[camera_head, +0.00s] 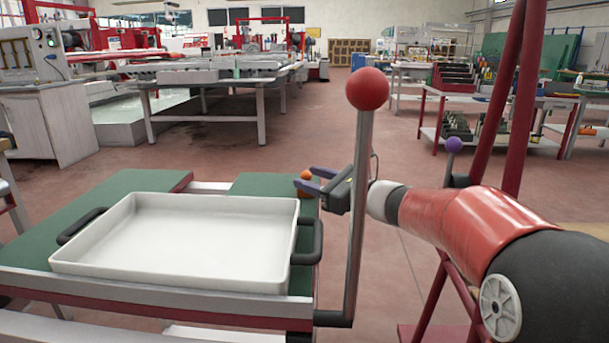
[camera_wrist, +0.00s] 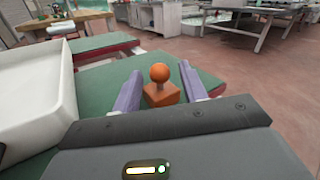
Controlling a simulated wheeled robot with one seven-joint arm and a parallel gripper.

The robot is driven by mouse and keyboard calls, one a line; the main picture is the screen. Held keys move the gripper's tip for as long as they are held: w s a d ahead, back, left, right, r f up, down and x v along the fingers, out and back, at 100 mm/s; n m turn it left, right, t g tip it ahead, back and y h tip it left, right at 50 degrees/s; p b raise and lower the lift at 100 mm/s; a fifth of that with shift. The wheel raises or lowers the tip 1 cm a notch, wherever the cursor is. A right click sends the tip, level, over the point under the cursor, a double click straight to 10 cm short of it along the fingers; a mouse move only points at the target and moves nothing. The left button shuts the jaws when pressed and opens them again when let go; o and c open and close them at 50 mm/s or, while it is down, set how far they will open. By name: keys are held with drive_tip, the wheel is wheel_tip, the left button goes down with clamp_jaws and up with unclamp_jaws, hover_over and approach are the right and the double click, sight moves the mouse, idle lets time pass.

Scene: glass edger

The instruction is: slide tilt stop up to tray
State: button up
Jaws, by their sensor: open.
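The tilt stop seems to be the orange block with a round knob (camera_wrist: 161,88), standing on the green table top beside the tray. In the head view its orange knob (camera_head: 306,174) shows just by my fingers. The white tray (camera_head: 170,279) with black side handles lies on the green table (camera_head: 125,188), left of the stop; its wall also shows in the wrist view (camera_wrist: 64,75). My gripper (camera_head: 306,180) is open, with its two fingers (camera_wrist: 158,88) on either side of the orange block. I cannot tell whether they touch it.
A red ball on an upright grey post (camera_head: 362,150) stands at the table's right corner, close to my arm. A red frame (camera_head: 505,90) with a purple ball (camera_head: 454,145) is to the right. Green table surface lies bare between tray and block.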

drive_tip(key=shift+x, duration=1.05)
drive_tip(key=shift+c, duration=0.3)
clamp_jaws()
